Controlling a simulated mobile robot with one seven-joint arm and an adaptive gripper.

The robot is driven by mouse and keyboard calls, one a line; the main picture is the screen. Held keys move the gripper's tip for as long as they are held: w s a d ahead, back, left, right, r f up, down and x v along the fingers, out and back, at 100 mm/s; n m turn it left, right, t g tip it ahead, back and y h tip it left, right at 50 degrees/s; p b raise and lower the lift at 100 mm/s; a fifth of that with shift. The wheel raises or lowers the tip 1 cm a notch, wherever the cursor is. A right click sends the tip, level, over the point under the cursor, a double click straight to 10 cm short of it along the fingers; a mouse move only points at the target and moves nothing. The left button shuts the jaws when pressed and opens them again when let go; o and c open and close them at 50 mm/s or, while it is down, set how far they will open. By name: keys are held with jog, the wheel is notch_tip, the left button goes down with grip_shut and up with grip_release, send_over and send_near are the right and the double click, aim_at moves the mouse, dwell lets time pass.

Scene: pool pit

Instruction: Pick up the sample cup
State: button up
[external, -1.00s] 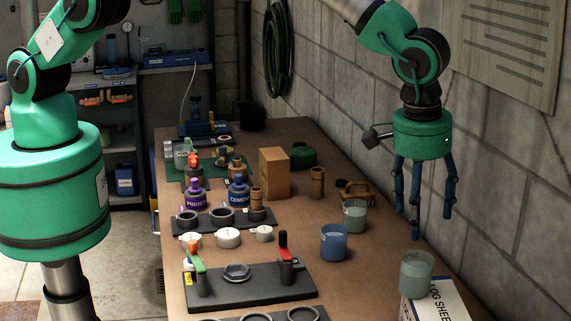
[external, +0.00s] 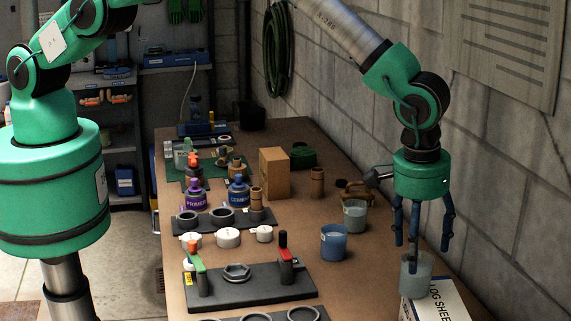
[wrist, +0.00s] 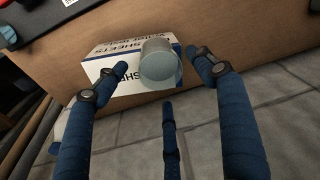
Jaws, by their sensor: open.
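A pale grey-green, translucent cup (external: 415,276) stands upright on the log sheet box at the table's right front. It also shows in the wrist view (wrist: 161,66), seen from above. My gripper (external: 423,247) is open above it, pointing down. Its blue fingers are spread, with fingertips around the level of the cup's rim. In the external view one finger hides part of the cup. In the wrist view the cup lies between the fingertips with gaps at the sides; I cannot tell whether any finger touches it.
The white log sheet box (external: 443,300) lies near the table's edge. A blue cup (external: 334,243) and another pale cup (external: 354,216) stand to the left. A black fixture plate (external: 250,286) and a cardboard-brown block (external: 274,174) are farther left. The block wall (external: 520,200) is close on the right.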

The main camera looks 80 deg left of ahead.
jog(key=shift+w+f, duration=0.1)
jog(key=shift+f, duration=0.5)
jog(key=shift+f, duration=0.1)
jog(key=shift+w+a+f+p, duration=0.1)
jog(key=shift+f+p, duration=0.3)
jog(key=shift+f, duration=0.85)
jog(key=shift+a+f+p, duration=0.1)
jog(key=shift+f+p, duration=0.3)
jog(key=shift+f, duration=0.8)
jog(key=c, duration=1.4)
jog(key=shift+d+r, duration=0.1)
jog(key=shift+r, duration=0.05)
